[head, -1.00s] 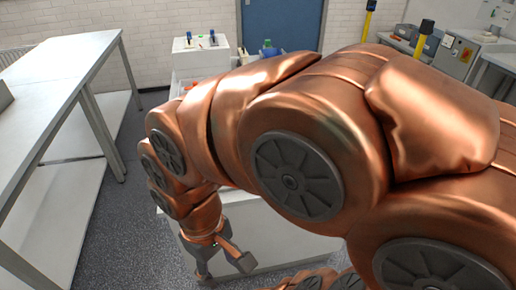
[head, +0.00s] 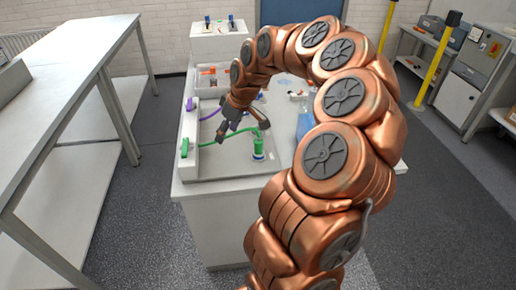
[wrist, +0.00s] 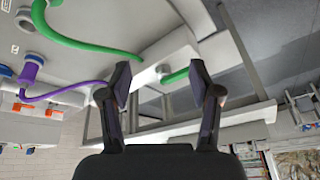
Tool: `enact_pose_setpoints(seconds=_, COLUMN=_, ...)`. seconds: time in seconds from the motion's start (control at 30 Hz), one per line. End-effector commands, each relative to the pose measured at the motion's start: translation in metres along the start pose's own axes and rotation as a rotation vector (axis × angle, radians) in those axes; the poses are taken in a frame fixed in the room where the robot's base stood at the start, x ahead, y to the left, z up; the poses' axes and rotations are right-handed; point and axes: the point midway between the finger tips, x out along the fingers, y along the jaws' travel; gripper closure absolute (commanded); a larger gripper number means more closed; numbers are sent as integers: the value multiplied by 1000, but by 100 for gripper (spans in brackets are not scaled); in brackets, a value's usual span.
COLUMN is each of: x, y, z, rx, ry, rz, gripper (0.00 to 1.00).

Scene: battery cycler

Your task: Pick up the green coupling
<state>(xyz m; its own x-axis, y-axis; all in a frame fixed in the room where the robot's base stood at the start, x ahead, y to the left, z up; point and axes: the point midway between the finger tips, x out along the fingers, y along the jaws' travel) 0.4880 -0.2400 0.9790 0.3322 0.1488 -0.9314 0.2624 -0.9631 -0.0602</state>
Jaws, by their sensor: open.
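The green coupling (head: 258,146) stands upright on the grey tray of the white bench in the head view, with a pale, blue-marked base. A green hose (head: 225,136) arches from it to a green fitting (head: 185,147) on the white block at left. My gripper (head: 242,130) is open and empty, above the tray and just left of the coupling, apart from it. In the wrist view my open gripper (wrist: 160,76) has the green hose (wrist: 95,43) beyond its fingers at upper left. The coupling itself cannot be made out clearly there.
A purple hose (head: 211,115) lies farther back; its purple coupling (wrist: 29,72) shows in the wrist view. A blue bottle (head: 304,124) stands right of the green coupling. Orange items (head: 209,71) sit in a bin behind. A long white table (head: 60,75) is at left.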

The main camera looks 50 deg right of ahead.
Motion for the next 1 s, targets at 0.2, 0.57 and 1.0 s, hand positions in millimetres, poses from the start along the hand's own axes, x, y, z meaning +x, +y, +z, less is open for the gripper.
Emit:
enact_pose_setpoints(seconds=0.2, x=30, y=97, z=46, rx=74, ry=30, rz=70, gripper=37)
enact_pose_setpoints(seconds=0.57, x=50, y=135, z=74, rx=99, ry=26, rz=104, gripper=37)
enact_pose_setpoints(seconds=1.0, x=78, y=136, z=77, rx=100, ry=26, rz=101, gripper=37)
